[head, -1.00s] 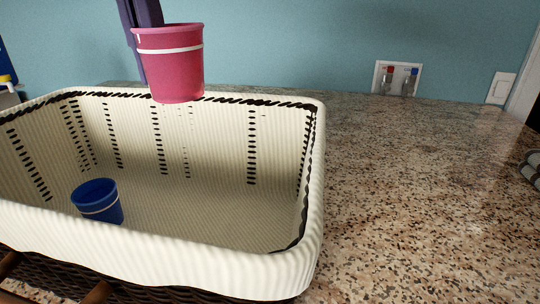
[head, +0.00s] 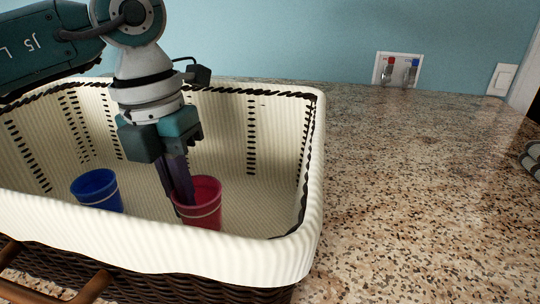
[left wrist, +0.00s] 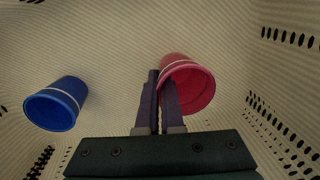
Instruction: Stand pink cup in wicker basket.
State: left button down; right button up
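The wicker basket (head: 305,200) has a cream ribbed lining and stands on the counter. The pink cup (head: 207,208) is inside it, mouth up, near the front wall. The front rim hides its base, so I cannot tell whether it touches the floor. My left gripper (head: 183,198) reaches down into the basket with its dark fingers at the cup's left wall. In the left wrist view the fingers (left wrist: 160,82) are close together, pinching the wall of the pink cup (left wrist: 193,88). My right gripper is not in view.
A blue cup (head: 98,190) stands in the basket left of the pink cup, with a gap between them; it also shows in the left wrist view (left wrist: 58,104). A wall valve box (head: 397,70) is behind.

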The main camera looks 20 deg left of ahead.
pick_arm(q)
jog(key=shift+f, duration=0.6)
jog(key=shift+f, duration=0.1)
jog(key=c, duration=1.1)
grip_release()
jog(key=shift+o, duration=0.2)
jog(key=shift+r, duration=0.3)
notch_tip(320, 180, up, 12)
jog(key=a+b, duration=0.1)
jog(key=b, duration=0.1)
jog(key=shift+f, duration=0.15)
